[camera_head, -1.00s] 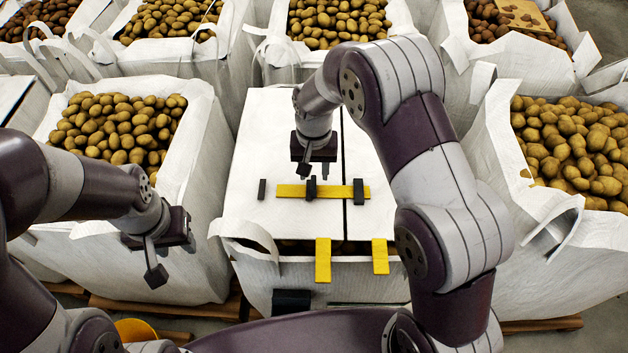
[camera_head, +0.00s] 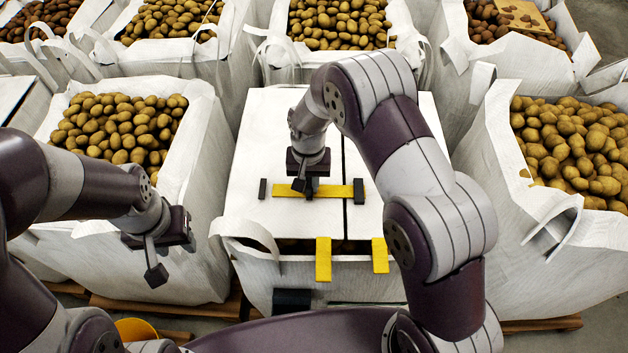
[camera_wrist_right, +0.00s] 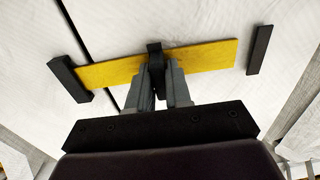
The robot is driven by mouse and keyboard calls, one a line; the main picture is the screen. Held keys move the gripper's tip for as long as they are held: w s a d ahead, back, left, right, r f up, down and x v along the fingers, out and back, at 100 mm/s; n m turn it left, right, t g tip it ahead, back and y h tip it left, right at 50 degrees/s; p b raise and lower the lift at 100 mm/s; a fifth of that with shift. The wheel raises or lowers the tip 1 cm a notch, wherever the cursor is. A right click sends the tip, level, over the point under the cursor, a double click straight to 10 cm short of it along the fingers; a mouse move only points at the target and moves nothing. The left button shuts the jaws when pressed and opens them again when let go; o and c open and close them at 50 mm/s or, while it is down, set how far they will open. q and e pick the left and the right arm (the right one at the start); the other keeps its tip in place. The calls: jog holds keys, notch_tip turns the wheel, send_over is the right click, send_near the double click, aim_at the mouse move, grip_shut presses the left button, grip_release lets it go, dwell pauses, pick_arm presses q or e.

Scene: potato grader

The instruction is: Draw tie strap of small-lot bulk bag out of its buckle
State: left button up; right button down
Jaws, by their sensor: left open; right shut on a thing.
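The yellow tie strap (camera_head: 332,191) lies flat across the white top of the small-lot bulk bag (camera_head: 285,130). Its right end meets a dark buckle (camera_head: 359,191), which is at the left in the right wrist view (camera_wrist_right: 70,79). My right gripper (camera_head: 306,188) points down over the strap's left part. Its fingers are shut on a small black tab (camera_wrist_right: 154,62) standing on the strap. The fingers partly hide the tab and strap. My left gripper (camera_head: 170,260) is open and empty, left of the bag.
A separate dark block (camera_head: 262,188) lies left of the strap. Two yellow straps (camera_head: 323,260) (camera_head: 380,256) hang over the bag's front edge. Potato-filled bags (camera_head: 125,125) (camera_head: 570,145) stand on both sides and behind. The bag top is otherwise clear.

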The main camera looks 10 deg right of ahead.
aim_at(283, 190)
jog(key=a, duration=0.3)
jog(key=w+a, duration=0.1)
jog(key=a, duration=0.2)
jog(key=shift+w, duration=0.2)
jog(key=shift+r, duration=0.1)
jog(key=c, duration=1.4)
grip_release()
jog(key=shift+o, duration=1.4)
jog(key=shift+a, duration=0.15)
